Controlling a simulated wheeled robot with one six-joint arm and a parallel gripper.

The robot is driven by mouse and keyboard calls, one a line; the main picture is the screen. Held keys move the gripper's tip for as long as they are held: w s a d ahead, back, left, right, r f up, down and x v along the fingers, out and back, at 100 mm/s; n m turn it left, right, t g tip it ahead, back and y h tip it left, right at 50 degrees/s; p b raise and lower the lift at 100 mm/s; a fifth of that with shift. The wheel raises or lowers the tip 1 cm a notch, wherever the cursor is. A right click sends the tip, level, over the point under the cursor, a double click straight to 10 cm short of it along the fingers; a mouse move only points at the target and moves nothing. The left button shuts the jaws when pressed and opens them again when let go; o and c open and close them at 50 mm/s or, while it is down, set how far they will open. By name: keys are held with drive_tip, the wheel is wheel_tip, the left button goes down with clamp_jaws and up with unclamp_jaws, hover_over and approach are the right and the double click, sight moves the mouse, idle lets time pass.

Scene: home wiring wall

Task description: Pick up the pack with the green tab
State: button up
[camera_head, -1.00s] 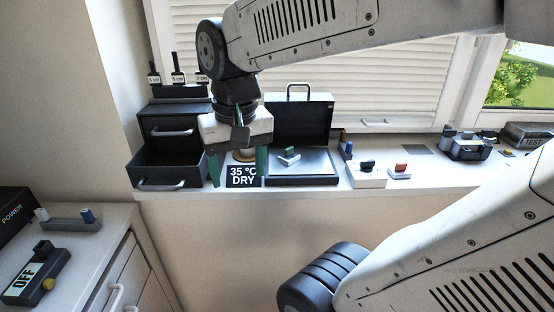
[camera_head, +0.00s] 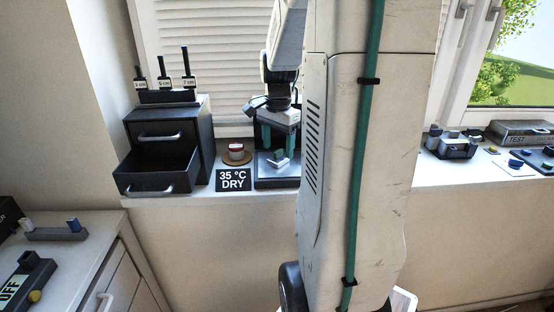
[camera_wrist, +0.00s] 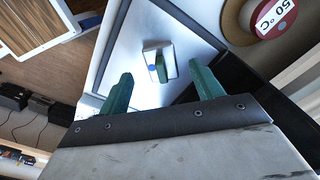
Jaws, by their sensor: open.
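The pack with the green tab (camera_head: 281,162) is small and pale and lies on the grey plate of the open black case (camera_head: 266,181). In the wrist view the pack (camera_wrist: 151,55) shows its green tab and a small blue spot, lying between and beyond the fingertips. My gripper (camera_head: 279,148) is open, its green fingers pointing down just above the pack. In the wrist view the gripper (camera_wrist: 160,75) is empty; whether its tips touch anything cannot be told.
A red-topped round object (camera_head: 236,152) stands left of the case behind a "35 °C DRY" sign (camera_head: 233,179). A black drawer unit (camera_head: 160,172) with an open drawer is farther left. My arm hides the sill right of the case.

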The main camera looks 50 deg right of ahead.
sight(277, 151)
wheel_tip(277, 151, down, 3)
drive_tip(key=shift+f, duration=0.15)
drive_tip(key=c, duration=1.2)
drive_tip(key=shift+w, duration=0.1)
